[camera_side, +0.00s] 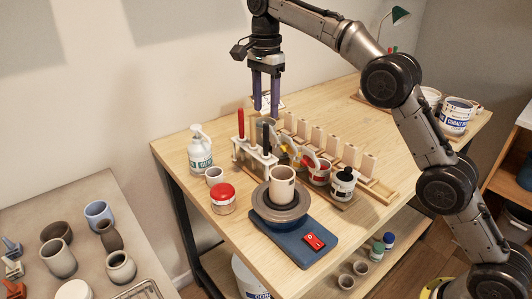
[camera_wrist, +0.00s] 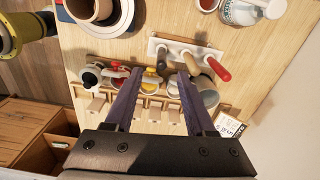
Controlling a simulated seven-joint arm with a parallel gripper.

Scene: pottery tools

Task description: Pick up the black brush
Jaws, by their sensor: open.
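A white tool rack (camera_side: 244,151) stands on the wooden table and holds upright tools with red, wooden and black handles. The black brush (camera_side: 266,139) is at the rack's right end in the side view. In the wrist view it appears as a dark handle (camera_wrist: 162,60) at the left of the rack (camera_wrist: 207,50). My gripper (camera_side: 266,111) points down, open and empty, with its fingertips above the rack area. In the wrist view my fingertips (camera_wrist: 159,73) frame the dark handle's area, with the wooden and red handles to the right.
A pottery wheel (camera_side: 280,209) bearing a cup (camera_side: 281,183) stands in front. A glue bottle (camera_side: 200,154), a red-lidded jar (camera_side: 222,199) and a small cup (camera_side: 214,176) are left of the rack. Paint containers (camera_side: 343,184) and a wooden slotted stand (camera_side: 349,154) lie right.

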